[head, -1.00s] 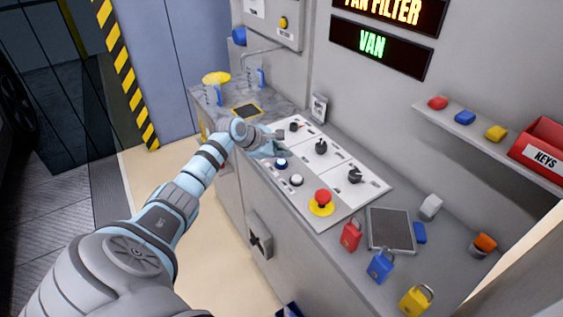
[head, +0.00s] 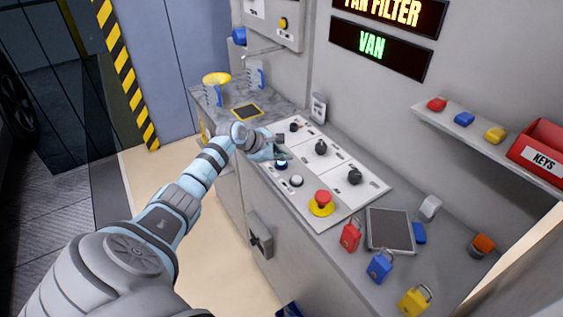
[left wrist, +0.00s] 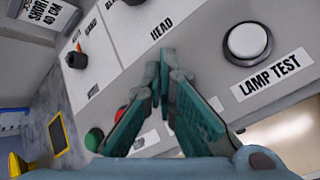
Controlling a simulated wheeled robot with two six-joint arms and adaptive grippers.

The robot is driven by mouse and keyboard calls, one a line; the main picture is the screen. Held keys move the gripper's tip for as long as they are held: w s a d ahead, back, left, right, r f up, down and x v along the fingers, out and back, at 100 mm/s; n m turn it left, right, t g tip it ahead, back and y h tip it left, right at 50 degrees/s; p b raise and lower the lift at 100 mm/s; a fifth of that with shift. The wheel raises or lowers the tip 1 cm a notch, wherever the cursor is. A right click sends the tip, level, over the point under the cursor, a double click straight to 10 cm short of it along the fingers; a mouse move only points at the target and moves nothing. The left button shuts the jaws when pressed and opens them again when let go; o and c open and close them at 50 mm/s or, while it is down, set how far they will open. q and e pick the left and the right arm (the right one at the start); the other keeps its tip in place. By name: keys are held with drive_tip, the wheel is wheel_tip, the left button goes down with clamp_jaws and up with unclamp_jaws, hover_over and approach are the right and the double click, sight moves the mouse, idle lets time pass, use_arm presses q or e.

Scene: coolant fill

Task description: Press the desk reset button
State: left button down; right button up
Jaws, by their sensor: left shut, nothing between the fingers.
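My left gripper (head: 279,150) reaches in from the left over the control desk panel (head: 338,195). In the left wrist view its teal fingers (left wrist: 165,75) are shut and empty. A blue button (head: 281,165), whose label I cannot read, sits just below the fingertips in the head view; I cannot tell whether they touch it. The fingers seem to hide it in the left wrist view. A white button (head: 296,181) is beside it; the left wrist view shows this white button (left wrist: 247,42) labelled LAMP TEST. My right gripper is not in view.
A red mushroom button (head: 322,197) on a yellow base stands nearer on the panel. Black knobs (head: 354,177) stand on its wall side. Padlocks (head: 380,265) and a grey tray (head: 391,230) lie at the right. A shelf (head: 480,140) juts from the wall.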

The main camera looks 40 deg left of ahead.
sight(283, 164)
use_arm(q)
drive_tip(key=shift+f, duration=0.5)
idle(0.8)
drive_tip(key=shift+r+p, duration=0.95)
drive_tip(key=shift+p, duration=0.2)
wheel_tip(283, 164, up, 5)
drive_tip(key=p, duration=0.6)
drive_tip(key=shift+r, duration=0.15)
drive_tip(key=shift+f, duration=0.2)
